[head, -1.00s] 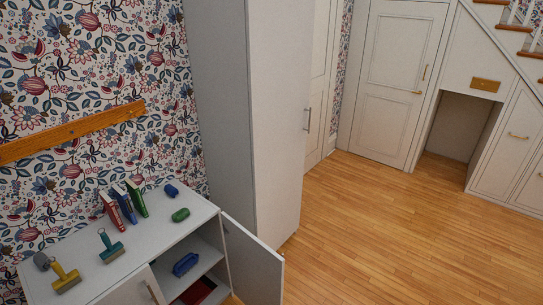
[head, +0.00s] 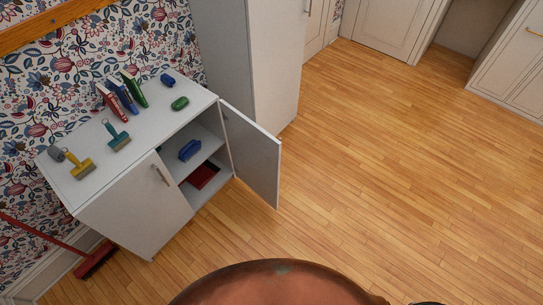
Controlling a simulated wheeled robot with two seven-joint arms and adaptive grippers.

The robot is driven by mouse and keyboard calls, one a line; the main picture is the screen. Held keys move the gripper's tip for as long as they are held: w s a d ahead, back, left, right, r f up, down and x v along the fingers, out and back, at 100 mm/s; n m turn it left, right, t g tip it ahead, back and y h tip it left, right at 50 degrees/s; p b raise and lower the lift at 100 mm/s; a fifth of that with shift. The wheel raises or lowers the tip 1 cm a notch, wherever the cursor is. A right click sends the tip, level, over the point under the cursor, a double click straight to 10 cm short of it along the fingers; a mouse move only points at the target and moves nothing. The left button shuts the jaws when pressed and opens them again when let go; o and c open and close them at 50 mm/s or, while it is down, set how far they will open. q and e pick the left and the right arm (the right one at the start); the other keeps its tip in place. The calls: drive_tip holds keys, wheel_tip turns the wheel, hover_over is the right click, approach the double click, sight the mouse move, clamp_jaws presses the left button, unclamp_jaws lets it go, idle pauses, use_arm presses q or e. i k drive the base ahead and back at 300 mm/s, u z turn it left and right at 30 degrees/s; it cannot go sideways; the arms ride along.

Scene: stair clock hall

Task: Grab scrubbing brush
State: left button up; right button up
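A blue block-shaped item (head: 188,149), which looks like a scrubbing brush, lies on the upper shelf inside the open white cabinet (head: 130,215). A smaller blue item (head: 167,80) and a green rounded item (head: 180,104) lie on the cabinet top; I cannot tell whether either is a brush. A yellow-handled brush (head: 80,166) and a teal-handled brush (head: 117,138) lie toward the left of the top. Bristles are too small to make out. Neither of my grippers is in view.
The cabinet's right door (head: 252,155) stands open into the room; its left door is shut. Books (head: 121,95) stand on top. A red item (head: 203,176) lies on the bottom shelf. A red broom (head: 95,260) leans at the left. The wooden floor (head: 390,170) is clear to the right.

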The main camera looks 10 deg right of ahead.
sight(192, 147)
drive_tip(key=z, duration=1.45)
drive_tip(key=i, duration=2.7)
drive_tip(key=u, duration=3.4)
